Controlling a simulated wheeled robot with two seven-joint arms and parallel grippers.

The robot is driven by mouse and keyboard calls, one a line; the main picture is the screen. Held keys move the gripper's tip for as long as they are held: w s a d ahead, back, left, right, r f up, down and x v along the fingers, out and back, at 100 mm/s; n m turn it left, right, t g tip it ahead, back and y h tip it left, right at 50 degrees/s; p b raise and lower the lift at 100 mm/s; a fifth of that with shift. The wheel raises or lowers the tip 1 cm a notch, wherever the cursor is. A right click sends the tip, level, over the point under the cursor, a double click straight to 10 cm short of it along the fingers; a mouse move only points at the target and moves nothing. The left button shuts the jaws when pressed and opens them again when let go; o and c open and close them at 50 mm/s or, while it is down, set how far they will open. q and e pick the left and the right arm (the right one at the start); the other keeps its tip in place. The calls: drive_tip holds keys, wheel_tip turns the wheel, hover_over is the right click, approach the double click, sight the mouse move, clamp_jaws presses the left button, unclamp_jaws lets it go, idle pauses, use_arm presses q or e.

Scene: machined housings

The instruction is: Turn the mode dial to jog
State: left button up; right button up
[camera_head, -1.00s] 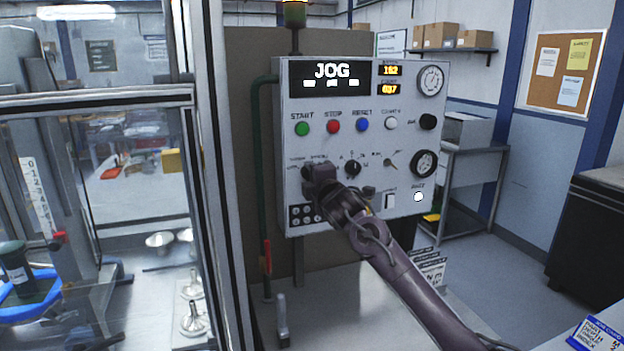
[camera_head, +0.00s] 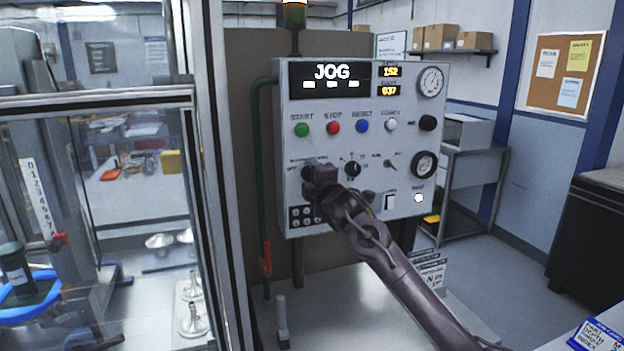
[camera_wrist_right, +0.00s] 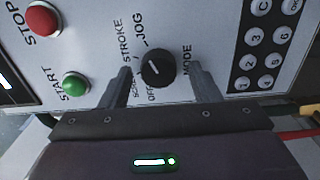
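The mode dial (camera_wrist_right: 158,68) is a round black knob with a white pointer line, labelled MODE, with STROKE, JOG and OFF printed around it. The display (camera_head: 332,72) on the control panel (camera_head: 318,100) reads JOG. My right gripper (camera_wrist_right: 160,68) is open in the right wrist view, one finger on each side of the dial, with visible gaps to it. In the head view my right gripper (camera_head: 312,174) is at the panel's lower left and hides most of the dial. My left gripper is not in view.
Green start (camera_head: 302,130), red stop (camera_head: 333,127) and blue reset (camera_head: 362,125) buttons sit above my gripper. A keypad (camera_wrist_right: 262,40) is beside the dial. Another black knob (camera_head: 353,169) is to the right. A glass-walled enclosure frame (camera_head: 212,170) stands to the left.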

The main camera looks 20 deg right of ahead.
drive_tip(key=s+b, duration=0.3)
drive_tip(key=s, duration=0.5)
drive_tip(key=shift+d, duration=0.15)
idle(0.4)
